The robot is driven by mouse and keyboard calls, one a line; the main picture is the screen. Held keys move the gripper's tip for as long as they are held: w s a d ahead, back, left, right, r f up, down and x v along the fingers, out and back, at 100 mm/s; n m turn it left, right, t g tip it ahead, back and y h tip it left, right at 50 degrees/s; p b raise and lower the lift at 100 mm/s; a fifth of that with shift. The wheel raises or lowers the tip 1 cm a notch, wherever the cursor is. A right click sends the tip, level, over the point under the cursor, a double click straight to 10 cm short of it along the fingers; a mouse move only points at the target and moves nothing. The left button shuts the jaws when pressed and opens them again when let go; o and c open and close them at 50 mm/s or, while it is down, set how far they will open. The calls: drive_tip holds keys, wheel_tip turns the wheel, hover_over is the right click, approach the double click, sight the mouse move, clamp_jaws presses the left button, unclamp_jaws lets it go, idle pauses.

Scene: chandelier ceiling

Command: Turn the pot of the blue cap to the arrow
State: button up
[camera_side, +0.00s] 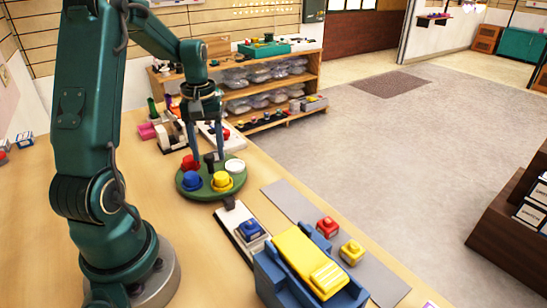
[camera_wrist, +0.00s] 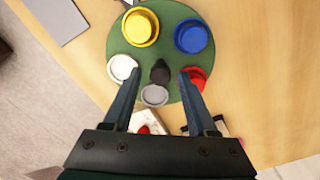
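A round green turntable (camera_side: 205,191) carries pots with coloured caps around a dark central knob (camera_side: 210,160). The blue-capped pot (camera_side: 191,182) is at its near left; in the wrist view it is at the upper right (camera_wrist: 191,36). The yellow-capped pot (camera_side: 222,181) is beside it, with white (camera_wrist: 122,68), red (camera_wrist: 194,77) and grey (camera_wrist: 155,95) ones further round. My gripper (camera_wrist: 160,76) is open above the turntable, its fingers either side of the knob (camera_wrist: 160,73) with visible gaps. A small dark piece (camera_side: 229,203) stands by the turntable's near edge, nearest yellow; I cannot tell whether it is the arrow.
A white tray with a blue block (camera_side: 250,229) lies in front of the turntable. A blue stand with a yellow slide (camera_side: 308,262) is nearer. Red (camera_side: 327,227) and yellow (camera_side: 352,251) blocks sit on a grey strip. A shelf (camera_side: 240,90) stands behind.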

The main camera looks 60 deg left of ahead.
clamp_jaws()
drive_tip(key=shift+w+r, duration=0.1)
idle(1.1)
